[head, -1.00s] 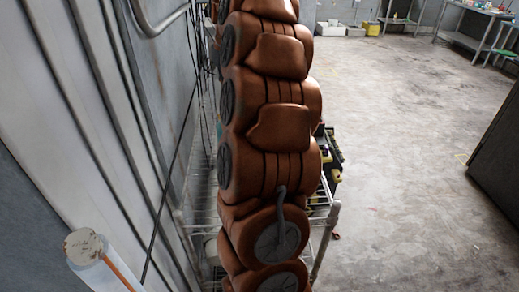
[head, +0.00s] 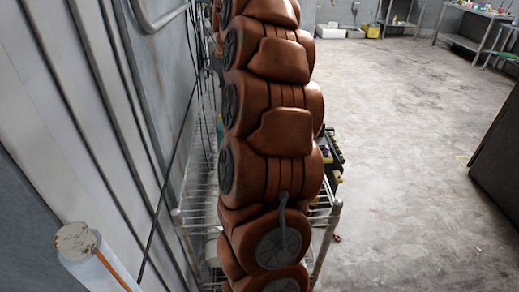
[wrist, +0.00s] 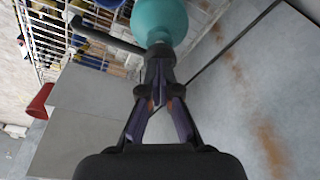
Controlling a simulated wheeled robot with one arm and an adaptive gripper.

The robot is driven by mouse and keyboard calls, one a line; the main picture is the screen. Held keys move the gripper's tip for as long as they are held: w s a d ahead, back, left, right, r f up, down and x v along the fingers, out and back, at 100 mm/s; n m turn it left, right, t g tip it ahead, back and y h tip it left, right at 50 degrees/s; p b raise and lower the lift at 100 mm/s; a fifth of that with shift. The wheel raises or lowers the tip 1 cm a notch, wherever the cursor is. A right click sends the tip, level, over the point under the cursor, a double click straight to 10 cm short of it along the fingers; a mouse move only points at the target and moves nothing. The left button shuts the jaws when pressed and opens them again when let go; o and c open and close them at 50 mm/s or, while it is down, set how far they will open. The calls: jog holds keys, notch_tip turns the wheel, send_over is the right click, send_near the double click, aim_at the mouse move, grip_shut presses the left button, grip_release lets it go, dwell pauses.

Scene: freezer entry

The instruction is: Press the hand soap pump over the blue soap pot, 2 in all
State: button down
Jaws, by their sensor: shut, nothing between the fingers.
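In the wrist view my gripper (wrist: 160,98) is shut and empty. Just beyond its tips is the hand soap pump (wrist: 160,18), a teal rounded body with a grey neck. A dark spout-like bar reaches from near the fingertips toward the upper left. The tips look very close to the pump's top; I cannot tell whether they touch it. In the head view my arm hides the gripper and most of the pump; a teal sliver (head: 219,127) shows at the arm's left edge. I cannot make out the blue soap pot in either view.
A wire rack (head: 327,215) stands below my arm against the grey wall (head: 157,75). A red container (wrist: 41,100) is at the left of the wrist view. Open concrete floor (head: 400,130) lies to the right, with a dark cabinet (head: 500,150) at the right edge.

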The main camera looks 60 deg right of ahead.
jog(key=shift+f, duration=0.35)
jog(key=shift+r, duration=0.1)
jog(key=shift+r+p, duration=0.55)
jog(key=shift+r, duration=1.15)
notch_tip(320, 180, up, 6)
jog(key=p, duration=0.3)
dwell(0.6)
